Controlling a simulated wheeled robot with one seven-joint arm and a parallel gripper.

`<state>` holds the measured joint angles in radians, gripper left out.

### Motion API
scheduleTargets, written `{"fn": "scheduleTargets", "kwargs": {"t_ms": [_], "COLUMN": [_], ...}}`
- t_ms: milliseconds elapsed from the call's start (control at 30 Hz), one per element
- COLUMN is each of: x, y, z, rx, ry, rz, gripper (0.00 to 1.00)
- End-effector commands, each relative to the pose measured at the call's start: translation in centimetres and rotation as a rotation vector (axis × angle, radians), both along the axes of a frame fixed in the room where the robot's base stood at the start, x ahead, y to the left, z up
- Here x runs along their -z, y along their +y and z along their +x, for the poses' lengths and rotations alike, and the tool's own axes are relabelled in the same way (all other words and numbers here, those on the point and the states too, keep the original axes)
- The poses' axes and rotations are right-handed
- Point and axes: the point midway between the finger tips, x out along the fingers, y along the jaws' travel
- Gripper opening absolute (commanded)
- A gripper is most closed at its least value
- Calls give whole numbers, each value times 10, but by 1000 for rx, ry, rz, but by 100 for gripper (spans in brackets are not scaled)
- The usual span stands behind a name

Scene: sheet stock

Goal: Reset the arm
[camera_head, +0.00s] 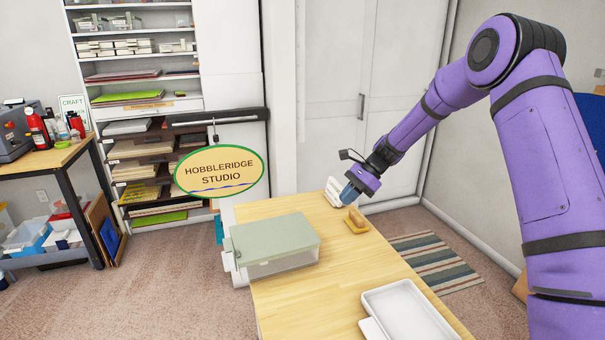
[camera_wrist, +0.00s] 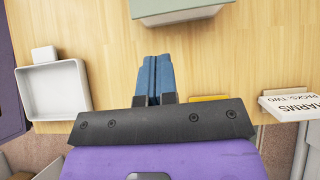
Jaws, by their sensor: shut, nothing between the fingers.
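My purple arm reaches in from the right in the head view. My gripper (camera_head: 348,196) has blue fingers that are together with nothing between them. It is above the far right part of the wooden table (camera_head: 290,208), close to a yellow-brown object (camera_head: 356,221) and a white sign-like block (camera_head: 333,194). In the wrist view the blue fingers (camera_wrist: 154,78) point over bare wood. The height of the fingertips above the table is hard to tell.
A lidded green box (camera_head: 272,243) stands on the table's left side. A white tray (camera_head: 408,312) lies at the near right; it also shows in the wrist view (camera_wrist: 24,108). The table's middle is clear.

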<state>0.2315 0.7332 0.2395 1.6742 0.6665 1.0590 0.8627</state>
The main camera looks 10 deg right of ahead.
Motion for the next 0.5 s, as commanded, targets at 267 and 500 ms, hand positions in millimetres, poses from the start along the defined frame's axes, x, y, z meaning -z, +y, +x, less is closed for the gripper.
{"fn": "scheduleTargets", "kwargs": {"t_ms": [267, 500], "x": [-66, -117], "y": [-3, -7], "z": [-38, -79], "rx": [-147, -277], "ry": [-157, -289], "rz": [-106, -199], "gripper": [0, 0]}}
